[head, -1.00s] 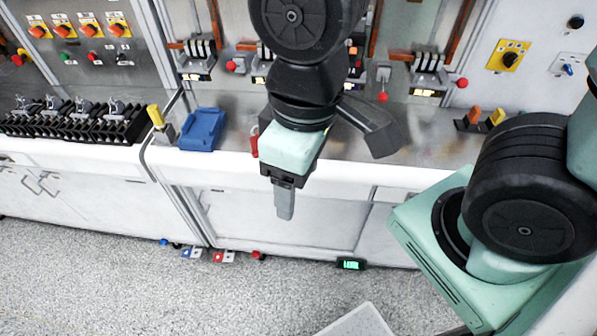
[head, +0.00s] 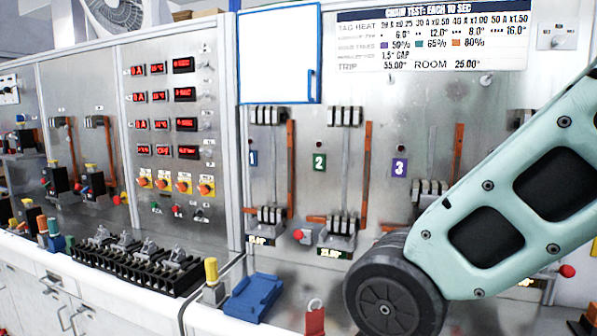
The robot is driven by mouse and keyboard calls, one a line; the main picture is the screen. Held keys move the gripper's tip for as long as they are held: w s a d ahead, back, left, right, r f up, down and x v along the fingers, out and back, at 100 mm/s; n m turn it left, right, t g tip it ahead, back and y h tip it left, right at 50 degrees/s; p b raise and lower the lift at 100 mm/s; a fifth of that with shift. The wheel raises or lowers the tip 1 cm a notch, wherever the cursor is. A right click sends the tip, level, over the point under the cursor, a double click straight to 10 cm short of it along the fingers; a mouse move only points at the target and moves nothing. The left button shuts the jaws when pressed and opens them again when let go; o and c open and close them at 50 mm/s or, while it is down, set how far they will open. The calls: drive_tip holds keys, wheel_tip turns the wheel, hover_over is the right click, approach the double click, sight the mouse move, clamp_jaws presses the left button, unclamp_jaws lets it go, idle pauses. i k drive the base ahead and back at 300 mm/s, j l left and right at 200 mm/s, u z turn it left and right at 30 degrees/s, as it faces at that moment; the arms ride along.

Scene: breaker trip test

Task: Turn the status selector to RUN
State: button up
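I cannot tell for sure which control is the status selector, as no RUN label is legible. Several orange knobs on yellow plates (head: 183,186) sit in a row on the left metal panel, under red digital displays (head: 159,97). A small pale switch plate (head: 557,37) is at the top right of the wall panel. My arm's teal link and black joint cover the lower right, hiding part of the panel. My gripper is outside the frame.
Numbered bays with copper bars carry breakers (head: 341,228) along the panel. On the bench are a black terminal row (head: 130,265), a blue block (head: 254,297), a yellow-handled item (head: 211,277) and a red padlock-like tag (head: 315,318). A chart (head: 430,45) hangs above.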

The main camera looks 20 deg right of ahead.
sight(558, 40)
drive_tip(key=z, duration=1.35)
